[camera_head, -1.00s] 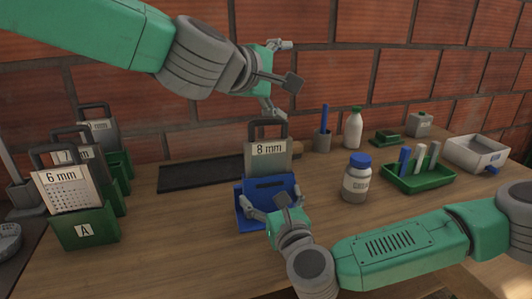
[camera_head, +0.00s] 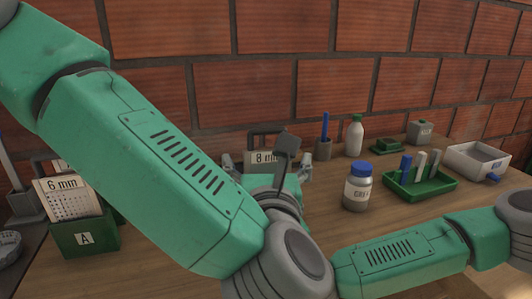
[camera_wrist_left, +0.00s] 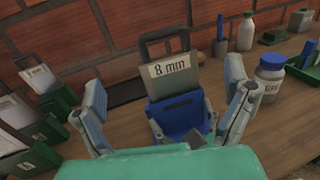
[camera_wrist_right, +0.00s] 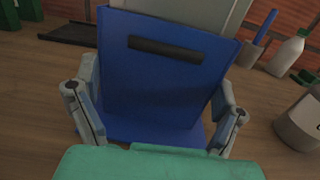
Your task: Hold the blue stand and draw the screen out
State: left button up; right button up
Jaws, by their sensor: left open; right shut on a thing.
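The blue stand (camera_wrist_left: 182,112) is upright on the table and also fills the right wrist view (camera_wrist_right: 160,90). The grey 8 mm screen (camera_wrist_left: 169,82), with a loop handle on top, sits upright in it. In the head view only the screen's upper part (camera_head: 262,158) shows; my left arm hides the stand. My left gripper (camera_wrist_left: 166,100) is open, its fingers spread either side of the screen and apart from it. It shows in the head view (camera_head: 264,168). My right gripper (camera_wrist_right: 158,112) is shut on the blue stand, a finger at each side.
Green stand A (camera_head: 84,236) with the 6 mm screen (camera_head: 68,198) stands at left, others behind it. A blue-capped jar (camera_head: 357,188), a green tray (camera_head: 420,190) and a white box (camera_head: 476,160) are at right. The brick wall closes the back.

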pick_arm(q)
jog(key=w, duration=1.1)
jog(key=shift+w+a, duration=0.4)
pick_arm(e)
jog(key=shift+a, duration=0.15)
pick_arm(q)
jog(key=c, duration=1.6)
jog(key=shift+o, duration=0.2)
jog(key=shift+a, duration=0.1)
jog(key=shift+r, duration=0.1)
pick_arm(e)
jog(key=shift+w+f, duration=0.1)
jog(key=shift+f, duration=0.05)
pick_arm(q)
notch_tip(320, 180, up, 13)
send_over(262, 133)
jog(key=w, duration=0.2)
jog(key=shift+s, duration=0.1)
dwell(0.4)
